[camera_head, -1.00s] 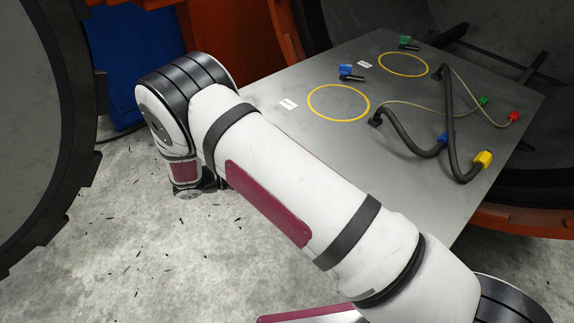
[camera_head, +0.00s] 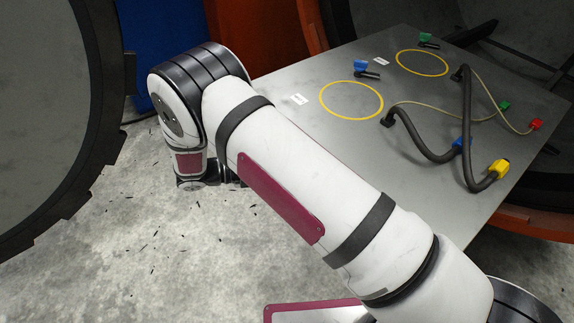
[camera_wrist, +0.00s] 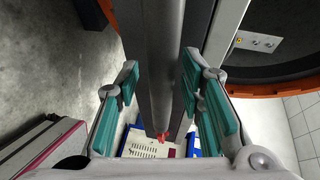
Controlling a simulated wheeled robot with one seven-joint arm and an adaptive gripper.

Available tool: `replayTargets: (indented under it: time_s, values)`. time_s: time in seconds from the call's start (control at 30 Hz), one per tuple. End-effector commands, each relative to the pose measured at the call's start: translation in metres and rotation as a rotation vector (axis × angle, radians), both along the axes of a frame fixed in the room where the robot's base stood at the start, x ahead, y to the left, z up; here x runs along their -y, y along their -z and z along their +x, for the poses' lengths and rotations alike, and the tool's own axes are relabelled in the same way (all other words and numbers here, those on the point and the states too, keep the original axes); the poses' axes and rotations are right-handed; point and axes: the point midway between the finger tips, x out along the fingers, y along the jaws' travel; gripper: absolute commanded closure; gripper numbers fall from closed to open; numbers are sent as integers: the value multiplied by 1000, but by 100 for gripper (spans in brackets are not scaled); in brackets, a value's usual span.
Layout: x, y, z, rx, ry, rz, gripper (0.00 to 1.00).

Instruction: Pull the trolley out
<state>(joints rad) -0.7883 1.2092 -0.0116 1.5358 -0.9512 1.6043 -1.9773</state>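The trolley (camera_head: 300,122) is a flat grey metal plate set in the round press opening, its near edge sticking out over the floor. It carries two yellow circles, dark bent handles and coloured plugs. My gripper (camera_wrist: 160,65) shows in the wrist view with its teal-padded fingers on either side of a grey bar of the trolley (camera_wrist: 160,30). The bar fills the gap between the fingertips, and the pads appear to press on it. In the head view my white arm hides the gripper and part of the trolley's near edge.
The round open press door (camera_head: 60,130) stands at the left, and the orange press frame (camera_head: 255,30) and dark chamber lie behind the plate. A blue panel (camera_head: 150,45) is at the back left. The grey concrete floor (camera_head: 120,240) in front is clear, with small dark scraps.

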Motion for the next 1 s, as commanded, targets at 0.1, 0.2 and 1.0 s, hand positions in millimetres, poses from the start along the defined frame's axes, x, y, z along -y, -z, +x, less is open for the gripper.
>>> replayTargets:
  time_s: [0.1,0.2,1.0]
  values:
    - [1,0,0,-1,1,-2,62]
    - [1,-1,0,-1,2,-3,62]
    - [-108,-20,-21,0,0,-1,62]
